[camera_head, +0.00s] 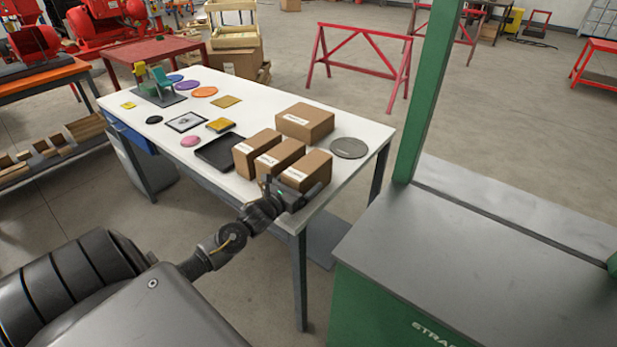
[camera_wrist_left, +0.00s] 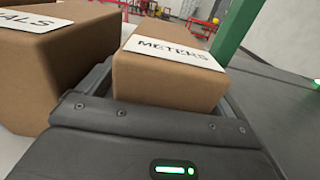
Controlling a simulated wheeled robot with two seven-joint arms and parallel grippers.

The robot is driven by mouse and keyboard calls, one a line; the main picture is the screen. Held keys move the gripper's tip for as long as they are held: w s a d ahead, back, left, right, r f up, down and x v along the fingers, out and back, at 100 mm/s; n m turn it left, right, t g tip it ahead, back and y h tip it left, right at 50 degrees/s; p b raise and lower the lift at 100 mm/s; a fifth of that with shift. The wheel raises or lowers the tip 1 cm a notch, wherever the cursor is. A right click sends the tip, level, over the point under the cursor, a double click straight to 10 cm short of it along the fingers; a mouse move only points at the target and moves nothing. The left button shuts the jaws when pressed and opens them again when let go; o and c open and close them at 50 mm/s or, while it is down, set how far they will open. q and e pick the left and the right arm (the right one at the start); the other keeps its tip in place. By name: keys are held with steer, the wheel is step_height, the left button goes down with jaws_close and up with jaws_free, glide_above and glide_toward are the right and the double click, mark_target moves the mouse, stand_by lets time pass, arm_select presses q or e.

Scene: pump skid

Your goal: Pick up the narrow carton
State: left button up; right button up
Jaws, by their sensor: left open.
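Three similar narrow brown cartons with white labels stand in a row at the near right end of the white table: a left one (camera_head: 256,151), a middle one (camera_head: 279,160) and a right one (camera_head: 313,168). In the left wrist view the right carton (camera_wrist_left: 168,80) reads "METERS". My left gripper (camera_head: 296,188) is open at the near end of this carton. Its fingers lie low along the carton's two sides, with no clear grip on it. The fingertips are mostly hidden. The neighbouring carton (camera_wrist_left: 60,70), its label ending in "ALS", stands close beside the left finger. My right gripper is not in view.
A wider carton (camera_head: 305,121) stands behind the row. A grey round disc (camera_head: 348,148) lies to the right and a black tray (camera_head: 219,152) to the left on the white table (camera_head: 150,103). A green post (camera_head: 425,90) and green cabinet (camera_head: 400,310) stand at the right.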

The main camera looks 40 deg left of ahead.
arm_select(q)
steer(key=c, duration=1.2)
steer(key=shift+c, duration=0.7)
steer(key=shift+r, duration=0.1)
